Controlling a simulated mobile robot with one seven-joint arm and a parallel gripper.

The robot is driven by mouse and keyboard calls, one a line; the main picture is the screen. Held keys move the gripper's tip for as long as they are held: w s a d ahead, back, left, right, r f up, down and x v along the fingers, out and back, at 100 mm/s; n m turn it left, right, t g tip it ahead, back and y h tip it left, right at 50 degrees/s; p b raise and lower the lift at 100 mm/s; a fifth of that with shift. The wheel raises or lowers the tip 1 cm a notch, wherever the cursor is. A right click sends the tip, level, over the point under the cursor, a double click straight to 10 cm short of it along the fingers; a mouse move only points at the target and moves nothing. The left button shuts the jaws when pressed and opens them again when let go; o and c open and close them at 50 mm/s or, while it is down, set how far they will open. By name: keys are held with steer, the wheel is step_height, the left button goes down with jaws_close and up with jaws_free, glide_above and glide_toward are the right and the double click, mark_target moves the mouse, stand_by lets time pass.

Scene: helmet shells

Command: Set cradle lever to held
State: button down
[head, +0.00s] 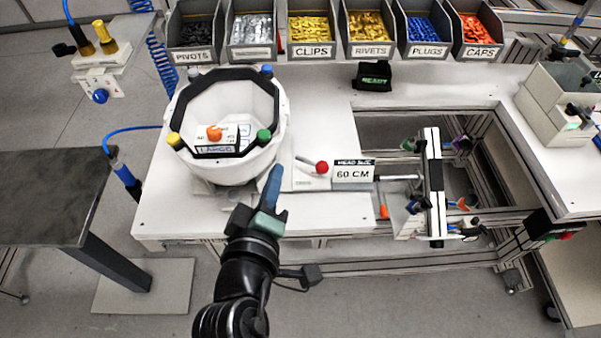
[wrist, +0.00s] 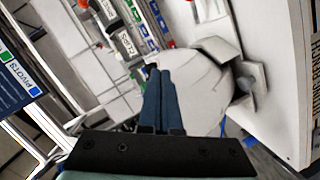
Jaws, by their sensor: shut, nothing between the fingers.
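A lever with a red ball knob (head: 322,167) stands on a light plate (head: 305,180) at the front of the white bench. Its lettering is too small to read. To its left, a white helmet shell (head: 225,167) sits on the bench with a black octagonal ring (head: 271,100) at its top; the cradle under it is mostly hidden. My gripper (head: 274,178) is shut and empty, its blue fingers just left of the lever plate and in front of the shell. In the wrist view the shut fingers (wrist: 158,92) point toward the white shell (wrist: 195,100). I cannot make out the lever there.
A "60 CM" sign (head: 353,171) stands right of the knob. Labelled bins (head: 313,50) line the back, and a black "READY" block (head: 374,76) lies before them. An opening in the bench with a metal fixture (head: 434,185) is at right. A dark table (head: 50,195) is at left.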

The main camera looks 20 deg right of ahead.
mark_target(321, 169)
steer(key=s+f+n+g, duration=0.1)
steer(key=s+f+n, duration=0.15)
steer(key=f, duration=0.35)
steer(key=shift+m+h, duration=0.3)
steer(key=shift+m, duration=0.15)
steer(key=x, duration=0.3)
steer(key=p+x, duration=0.1)
steer(key=x, duration=0.5)
steer(key=shift+w+d, duration=0.1)
steer(key=shift+d, duration=0.35)
steer(key=shift+w+d+f+p, duration=0.15)
steer(key=shift+d+f+p, duration=0.2)
steer(key=shift+d, duration=0.2)
steer(key=shift+w+d+f+p, duration=0.15)
steer(key=shift+d+f+p, duration=0.15)
steer(key=shift+d, duration=0.25)
steer(key=shift+w+d+f, duration=0.15)
steer(key=shift+d+f, duration=0.2)
steer(key=shift+d, duration=0.3)
steer(key=shift+w+d+f, duration=0.15)
steer(key=shift+d+f, duration=0.05)
steer(key=shift+d, duration=0.7)
